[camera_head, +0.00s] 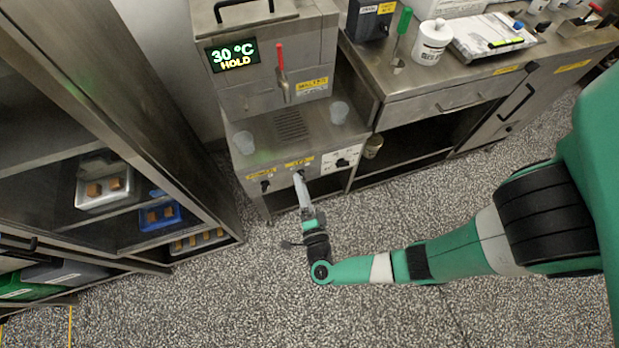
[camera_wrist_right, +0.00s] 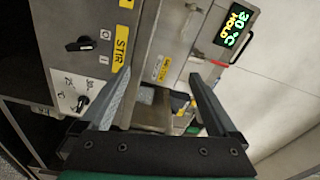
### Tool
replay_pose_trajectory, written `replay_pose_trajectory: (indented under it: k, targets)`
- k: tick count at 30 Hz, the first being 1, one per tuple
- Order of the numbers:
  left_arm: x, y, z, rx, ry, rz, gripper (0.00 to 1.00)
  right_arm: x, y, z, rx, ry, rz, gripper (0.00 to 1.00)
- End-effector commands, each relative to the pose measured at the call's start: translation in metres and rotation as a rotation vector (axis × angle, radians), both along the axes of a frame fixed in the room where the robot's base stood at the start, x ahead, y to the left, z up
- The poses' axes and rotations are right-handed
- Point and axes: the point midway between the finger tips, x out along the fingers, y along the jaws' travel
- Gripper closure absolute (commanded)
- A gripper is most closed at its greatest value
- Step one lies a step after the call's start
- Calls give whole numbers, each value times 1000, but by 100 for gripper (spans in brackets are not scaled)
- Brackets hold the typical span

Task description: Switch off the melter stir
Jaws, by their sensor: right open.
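The melter (camera_head: 290,60) is a steel cabinet with a lit display (camera_head: 233,54) reading 30 °C HOLD. Its front has a row of black knobs under yellow labels. In the right wrist view the stir knob (camera_wrist_right: 82,44) sits beside the yellow STIR label (camera_wrist_right: 122,40), with O and I marks nearby; I cannot tell which mark it points to. My right gripper (camera_head: 301,180) is at the middle of this front and partly hides the middle knob. In the wrist view the gripper (camera_wrist_right: 160,82) is open and empty, with the stir knob left of its fingers. My left gripper is not in view.
A white dial plate (camera_head: 342,159) with a knob is right of the middle knob. A shelf rack (camera_head: 215,215) stands left. The speckled floor in front is clear.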

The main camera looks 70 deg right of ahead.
Motion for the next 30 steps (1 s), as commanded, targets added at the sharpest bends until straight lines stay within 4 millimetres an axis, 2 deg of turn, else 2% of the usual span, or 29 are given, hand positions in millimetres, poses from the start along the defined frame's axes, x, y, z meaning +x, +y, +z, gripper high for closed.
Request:
replay_pose_trajectory:
  k: [1,3,7,10,15,20,24,30]
  targets:
    - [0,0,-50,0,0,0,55,-15,-1,-64,-18,51,17,5]
    - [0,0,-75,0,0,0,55,-29,-1,-100,-35,93,37,5]
    - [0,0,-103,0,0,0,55,-42,-1,-136,-51,128,63,5]
    - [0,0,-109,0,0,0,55,-42,1,-142,-52,130,71,5]
    - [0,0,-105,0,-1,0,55,-41,2,-138,-52,129,73,5]
    - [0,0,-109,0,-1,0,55,-35,-7,-140,-50,126,69,5]
    - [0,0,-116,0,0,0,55,-23,-25,-140,-51,125,63,5]
    - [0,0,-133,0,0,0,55,3,-58,-142,-50,124,63,5]
